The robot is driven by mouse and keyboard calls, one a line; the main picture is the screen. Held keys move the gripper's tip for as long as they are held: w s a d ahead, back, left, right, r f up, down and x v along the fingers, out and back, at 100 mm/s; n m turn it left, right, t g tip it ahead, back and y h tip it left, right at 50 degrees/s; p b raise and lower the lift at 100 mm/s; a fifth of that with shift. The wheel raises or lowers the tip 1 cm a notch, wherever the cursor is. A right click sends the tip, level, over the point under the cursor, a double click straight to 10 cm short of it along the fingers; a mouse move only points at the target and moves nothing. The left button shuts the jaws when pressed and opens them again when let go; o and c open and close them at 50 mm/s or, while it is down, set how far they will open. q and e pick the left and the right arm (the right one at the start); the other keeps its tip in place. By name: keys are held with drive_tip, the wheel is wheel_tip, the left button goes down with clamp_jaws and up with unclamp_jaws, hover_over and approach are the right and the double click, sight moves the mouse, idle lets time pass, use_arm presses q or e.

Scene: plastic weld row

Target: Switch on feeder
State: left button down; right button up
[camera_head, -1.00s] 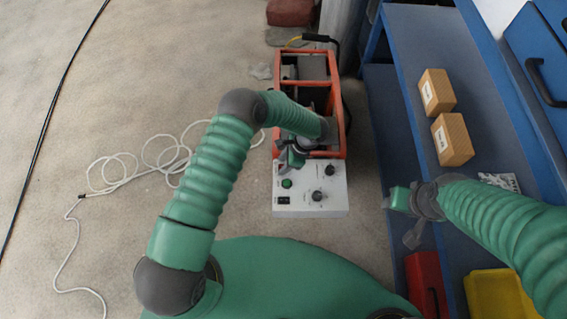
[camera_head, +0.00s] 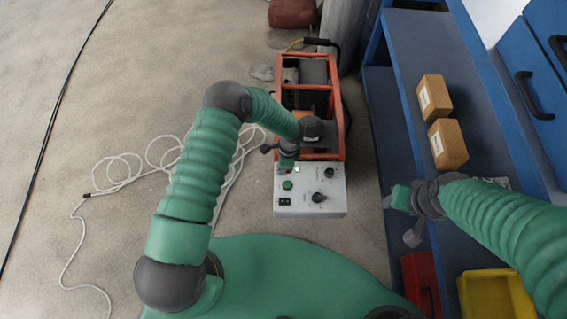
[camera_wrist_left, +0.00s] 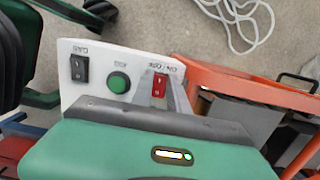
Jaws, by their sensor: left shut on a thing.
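The feeder is an orange-framed unit (camera_head: 335,150) with a light grey control panel (camera_head: 332,203), standing on the floor ahead. In the left wrist view, the panel (camera_wrist_left: 68,50) appears upside down, with a red ON/OFF rocker switch (camera_wrist_left: 159,86), a round green JOG button (camera_wrist_left: 119,82) and a black GAS rocker (camera_wrist_left: 79,67). My left gripper (camera_wrist_left: 161,92) has its grey fingers on either side of the red switch, shut on it. In the head view, my left gripper (camera_head: 287,168) hides that switch. My right gripper (camera_head: 398,203) is beside the blue shelving; its jaw state is unclear.
Blue shelving (camera_head: 415,60) with two cardboard boxes (camera_head: 434,97) (camera_head: 448,144) stands at right. A red bin (camera_head: 422,280) and a yellow bin (camera_head: 492,295) are at lower right.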

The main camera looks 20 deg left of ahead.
use_arm(q)
drive_tip(key=shift+w, duration=0.1)
drive_tip(key=c, duration=1.3)
unclamp_jaws()
drive_tip(key=r+p, duration=0.1)
drive_tip(key=r, duration=0.4)
drive_tip(key=d+r+p, duration=0.1)
drive_tip(key=r+p, duration=0.1)
drive_tip(key=r, duration=0.4)
drive_tip(key=d+r+p, duration=0.1)
drive_tip(key=r, duration=0.4)
drive_tip(key=shift+w+r+p, duration=0.3)
drive_tip(key=shift+p, duration=0.05)
